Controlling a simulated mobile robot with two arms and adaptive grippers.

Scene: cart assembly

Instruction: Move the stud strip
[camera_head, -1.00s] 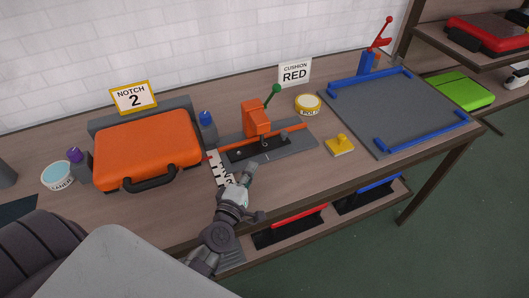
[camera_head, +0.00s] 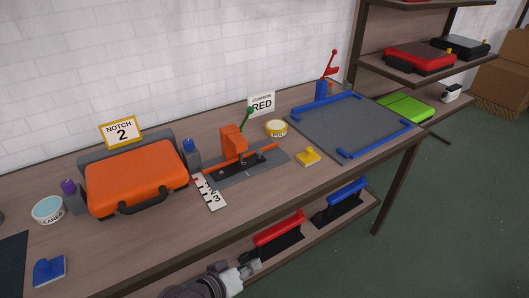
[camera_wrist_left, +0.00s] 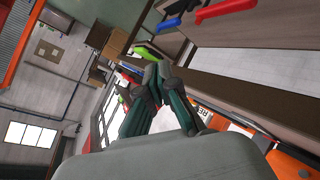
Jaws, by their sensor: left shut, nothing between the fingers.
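A dark strip with small studs (camera_head: 242,166), which I take for the stud strip, lies in the grey fixture (camera_head: 279,155) on the bench, beside the orange clamp block (camera_head: 232,140) with a green-knobbed lever. My left gripper (camera_head: 254,267) is low at the bottom of the head view, in front of the bench and well apart from the strip. Its fingers also show in the left wrist view (camera_wrist_left: 156,78), shut and empty. My right gripper is not in view.
A white notch scale (camera_head: 209,192) lies left of the fixture, near an orange case (camera_head: 136,174). A yellow knobbed block (camera_head: 308,156) and a grey board with blue edges (camera_head: 345,125) are to the right. Red (camera_head: 279,228) and blue (camera_head: 347,191) handled items occupy the lower shelf.

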